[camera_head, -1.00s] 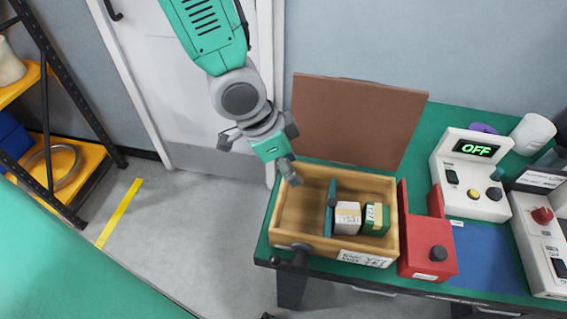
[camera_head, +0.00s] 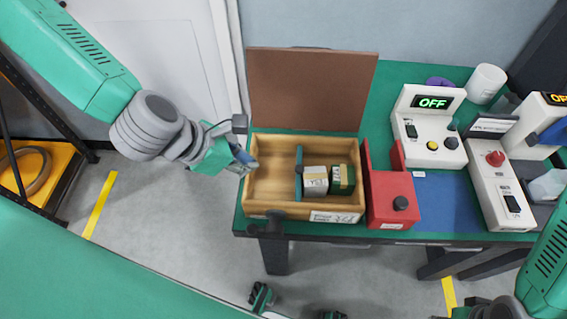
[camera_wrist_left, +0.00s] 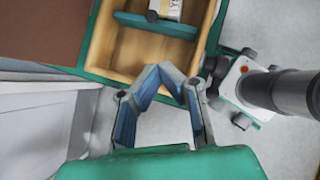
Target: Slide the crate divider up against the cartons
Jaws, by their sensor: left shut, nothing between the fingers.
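The wooden crate (camera_head: 270,213) stands on the green table. Its blue-green divider (camera_head: 299,178) is upright across the inside, with a dark knob on it. A white carton (camera_head: 315,182) and a green carton (camera_head: 343,178) stand just right of the divider; I cannot tell whether the divider touches the white one. My left gripper (camera_head: 250,163) is shut and empty at the crate's left wall, left of the divider. In the left wrist view, its fingertips (camera_wrist_left: 161,69) meet near the crate wall, with the divider (camera_wrist_left: 155,25) beyond. My right gripper is not in view.
A brown panel (camera_head: 310,90) stands behind the crate. A red fixture (camera_head: 390,201) is close on its right, with a control box showing OFF (camera_head: 428,125) farther right. The crate's left compartment is empty. A dark handle (camera_head: 272,222) sits at its front.

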